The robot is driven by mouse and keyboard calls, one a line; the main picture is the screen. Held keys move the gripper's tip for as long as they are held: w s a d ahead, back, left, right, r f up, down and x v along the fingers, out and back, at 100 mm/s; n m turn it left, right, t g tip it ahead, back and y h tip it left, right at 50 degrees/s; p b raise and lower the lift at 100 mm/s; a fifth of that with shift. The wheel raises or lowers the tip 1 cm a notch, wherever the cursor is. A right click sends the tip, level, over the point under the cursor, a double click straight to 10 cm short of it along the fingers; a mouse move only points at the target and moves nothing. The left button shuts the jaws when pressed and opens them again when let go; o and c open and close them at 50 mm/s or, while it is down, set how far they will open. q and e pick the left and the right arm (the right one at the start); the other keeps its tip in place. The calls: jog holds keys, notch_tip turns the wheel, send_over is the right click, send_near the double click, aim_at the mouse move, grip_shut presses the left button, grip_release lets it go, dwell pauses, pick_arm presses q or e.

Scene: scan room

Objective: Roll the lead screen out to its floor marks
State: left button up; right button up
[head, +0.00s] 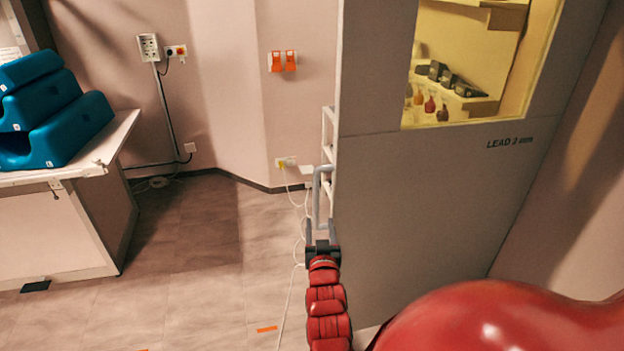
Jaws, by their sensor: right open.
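The lead screen (430,215) is a tall grey panel marked "LEAD 2 mm", with a yellowish window (470,65) in its upper part. It stands upright at the right. A grey tubular handle (316,195) sticks out from its left edge. My right gripper (321,228) is open at the lower end of the handle, one finger to each side of it in the picture; I cannot tell whether they touch it. Orange floor marks show on the floor at the bottom, one whole (267,329) and one cut by the frame edge (141,349). The screen's foot is hidden. My left gripper is out of view.
A white-topped cabinet (60,235) with blue foam pads (60,125) stands at the left. A white cable (289,300) runs along the floor left of my right arm. The floor (190,260) between cabinet and screen is otherwise mostly clear. A wall (580,200) is close on the right.

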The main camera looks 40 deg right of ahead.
aim_at(317, 196)
jog(key=p+x, duration=0.4)
jog(key=x, duration=1.1)
jog(key=shift+w+d, duration=0.15)
jog(key=shift+d, duration=0.05)
jog(key=shift+w+d, duration=0.35)
jog(key=shift+w, duration=0.25)
grip_shut()
dwell(0.5)
